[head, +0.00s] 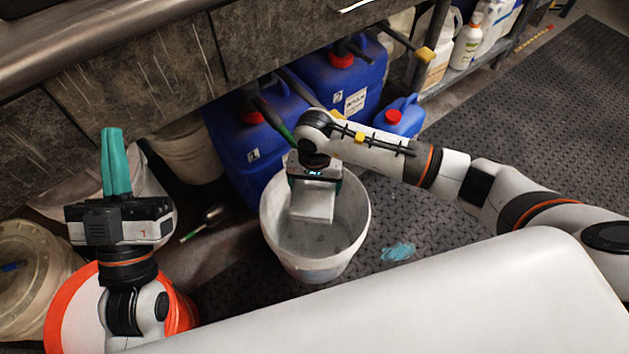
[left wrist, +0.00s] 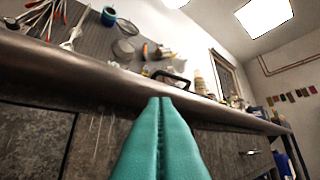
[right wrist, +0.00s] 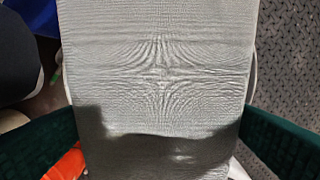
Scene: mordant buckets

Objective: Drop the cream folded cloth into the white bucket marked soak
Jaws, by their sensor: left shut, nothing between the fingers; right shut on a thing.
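The white bucket (head: 318,268) stands on the floor in the middle of the head view, open at the top. No marking on it is readable. My right gripper (head: 314,182) points down over the bucket's far part, shut on the cream folded cloth (head: 312,206). The cloth hangs upright below the fingers, over the bucket's opening; I cannot tell how deep it reaches. In the right wrist view the cloth (right wrist: 160,70) fills the middle between the dark green fingers. My left gripper (head: 116,160) is shut and empty at the left, its teal fingers pointing up.
Blue jerrycans (head: 248,150) stand close behind the bucket under the counter (head: 90,35). Another pale bucket (head: 188,155) stands further left. A lidded tub (head: 25,265) is at the far left. A blue patch (head: 398,251) lies on the dark floor mat (head: 530,110), which is otherwise mostly clear.

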